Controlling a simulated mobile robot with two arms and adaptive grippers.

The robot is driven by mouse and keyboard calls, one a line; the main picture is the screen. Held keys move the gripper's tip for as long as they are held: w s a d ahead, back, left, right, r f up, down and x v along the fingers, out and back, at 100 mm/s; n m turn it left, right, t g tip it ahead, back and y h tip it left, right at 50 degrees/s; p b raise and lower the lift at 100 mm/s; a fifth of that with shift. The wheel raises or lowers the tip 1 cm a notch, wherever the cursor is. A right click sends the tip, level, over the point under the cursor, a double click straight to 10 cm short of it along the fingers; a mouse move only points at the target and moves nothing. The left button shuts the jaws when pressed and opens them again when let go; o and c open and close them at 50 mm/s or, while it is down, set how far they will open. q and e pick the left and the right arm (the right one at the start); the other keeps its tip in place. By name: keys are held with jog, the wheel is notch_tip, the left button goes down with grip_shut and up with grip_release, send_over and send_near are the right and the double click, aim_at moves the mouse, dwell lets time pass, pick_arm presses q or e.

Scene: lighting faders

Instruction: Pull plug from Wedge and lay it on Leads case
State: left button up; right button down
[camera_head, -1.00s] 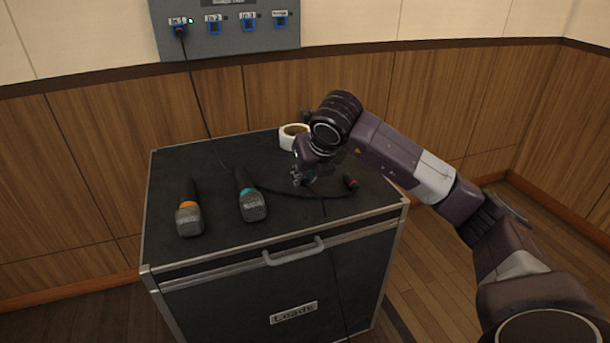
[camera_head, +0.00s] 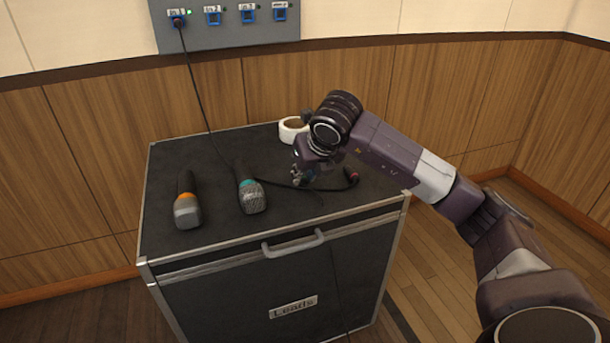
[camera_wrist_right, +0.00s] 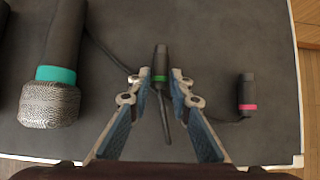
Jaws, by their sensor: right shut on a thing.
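My right gripper (camera_head: 303,180) is low over the top of the black Leads case (camera_head: 285,220). In the right wrist view the gripper (camera_wrist_right: 158,82) is shut on a black plug with a green band (camera_wrist_right: 160,64), which sits between the fingertips with its thin lead trailing toward the wrist. Whether the plug touches the case top I cannot tell. The Wedge socket (camera_head: 280,13) is at the right end of the grey wall panel, and no plug shows in it. My left gripper is not in view.
On the case lie an orange-banded microphone (camera_head: 187,205), a teal-banded microphone (camera_head: 251,195), a white tape roll (camera_head: 293,130) and a pink-banded plug (camera_wrist_right: 248,95) right of the gripper. A cable runs from the In 1 socket (camera_head: 177,20) down to the case.

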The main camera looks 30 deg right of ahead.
jog(key=c, duration=1.7)
grip_release()
jog(key=v, duration=1.2)
